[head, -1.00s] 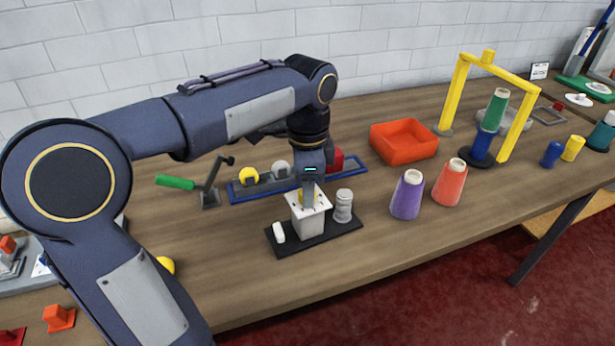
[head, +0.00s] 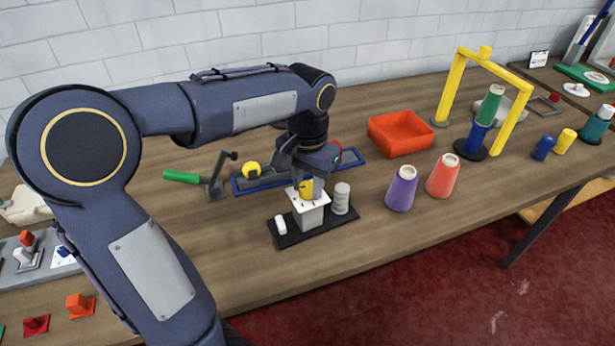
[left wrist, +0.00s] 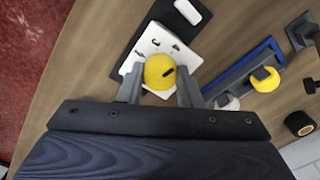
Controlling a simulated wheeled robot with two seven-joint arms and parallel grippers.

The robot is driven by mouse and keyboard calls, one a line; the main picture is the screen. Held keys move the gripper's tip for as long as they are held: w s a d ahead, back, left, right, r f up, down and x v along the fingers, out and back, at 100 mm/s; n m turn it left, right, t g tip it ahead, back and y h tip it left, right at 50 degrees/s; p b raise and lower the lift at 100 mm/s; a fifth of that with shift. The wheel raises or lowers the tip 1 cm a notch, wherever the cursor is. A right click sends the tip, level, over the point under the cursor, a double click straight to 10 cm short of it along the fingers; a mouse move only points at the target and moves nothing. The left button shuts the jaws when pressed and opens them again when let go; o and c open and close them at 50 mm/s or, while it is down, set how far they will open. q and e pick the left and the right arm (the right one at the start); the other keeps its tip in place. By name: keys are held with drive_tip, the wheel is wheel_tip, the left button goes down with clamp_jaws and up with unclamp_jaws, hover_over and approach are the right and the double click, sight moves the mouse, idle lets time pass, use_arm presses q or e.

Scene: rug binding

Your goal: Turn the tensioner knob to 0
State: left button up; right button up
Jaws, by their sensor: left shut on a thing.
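The tensioner is a white block (head: 311,216) on a black base (head: 288,239), with a white dial plate on top. Its yellow knob (head: 306,190) sits on the plate and also shows in the left wrist view (left wrist: 157,73). My left gripper (head: 309,184) points down over the tensioner, its two fingers shut on opposite sides of the knob. The dial plate (left wrist: 146,46) carries small black characters, too small to read surely. The fingers hide part of the dial. My right gripper is out of view.
A grey ribbed post (head: 341,199) and a small white piece (head: 280,225) stand on the same base. A blue-edged tray (head: 351,156) is behind. Purple (head: 402,189) and orange (head: 443,176) cones stand to the right, near a red-orange bin (head: 400,134).

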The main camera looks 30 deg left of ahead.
sight(307, 187)
use_arm(q)
drive_tip(key=shift+n+p, duration=0.35)
drive_tip(key=shift+n, duration=0.75)
drive_tip(key=o, duration=1)
wheel_tip(307, 187, up, 8)
drive_tip(key=shift+f+p, duration=0.1)
drive_tip(key=shift+p, duration=0.35)
